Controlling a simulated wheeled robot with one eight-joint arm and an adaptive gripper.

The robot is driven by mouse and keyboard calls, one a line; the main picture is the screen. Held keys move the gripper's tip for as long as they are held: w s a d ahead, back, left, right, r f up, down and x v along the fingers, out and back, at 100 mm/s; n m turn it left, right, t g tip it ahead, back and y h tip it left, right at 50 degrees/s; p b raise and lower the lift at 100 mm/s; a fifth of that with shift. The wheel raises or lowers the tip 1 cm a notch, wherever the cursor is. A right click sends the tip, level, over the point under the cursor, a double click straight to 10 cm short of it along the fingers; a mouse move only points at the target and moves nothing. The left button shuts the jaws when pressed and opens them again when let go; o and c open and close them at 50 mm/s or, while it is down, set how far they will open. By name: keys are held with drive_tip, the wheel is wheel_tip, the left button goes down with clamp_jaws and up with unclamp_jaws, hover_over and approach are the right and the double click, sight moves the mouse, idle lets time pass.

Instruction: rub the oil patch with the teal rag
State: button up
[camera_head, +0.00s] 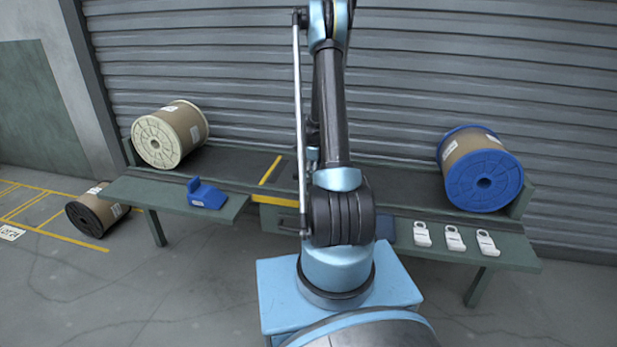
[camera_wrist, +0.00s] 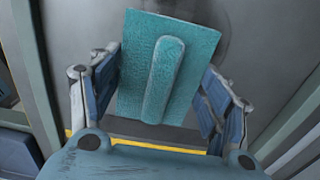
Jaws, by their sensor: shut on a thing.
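The teal rag (camera_wrist: 190,62) shows in the wrist view as a square cloth block with a raised ridge along its middle. My gripper (camera_wrist: 158,85) is shut on the rag, with a finger at its left and right sides. Behind the rag is a dark grey surface; a darker area (camera_wrist: 218,38) at the rag's upper right may be the oil patch, mostly hidden by the rag. I cannot tell whether the rag touches the surface. In the head view my arm hides the gripper, the rag and any oil patch.
A green bench (camera_head: 240,174) runs along the shutter. A cream-ended spool (camera_head: 185,127) is at left, a blue-ended spool (camera_head: 485,172) at right. A blue tool (camera_head: 207,194) and several white tags (camera_head: 454,239) lie along the front. Another spool (camera_head: 95,212) lies on the floor.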

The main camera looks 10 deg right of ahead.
drive_tip(key=shift+s+d, duration=0.25)
drive_tip(key=shift+d, duration=0.35)
drive_tip(key=shift+s+d, duration=0.25)
drive_tip(key=shift+d, duration=0.45)
wheel_tip(320, 180, up, 2)
drive_tip(key=shift+s+r, duration=0.1)
drive_tip(key=shift+r, duration=0.1)
drive_tip(key=shift+a+r, duration=0.2)
drive_tip(key=shift+r, duration=2.4)
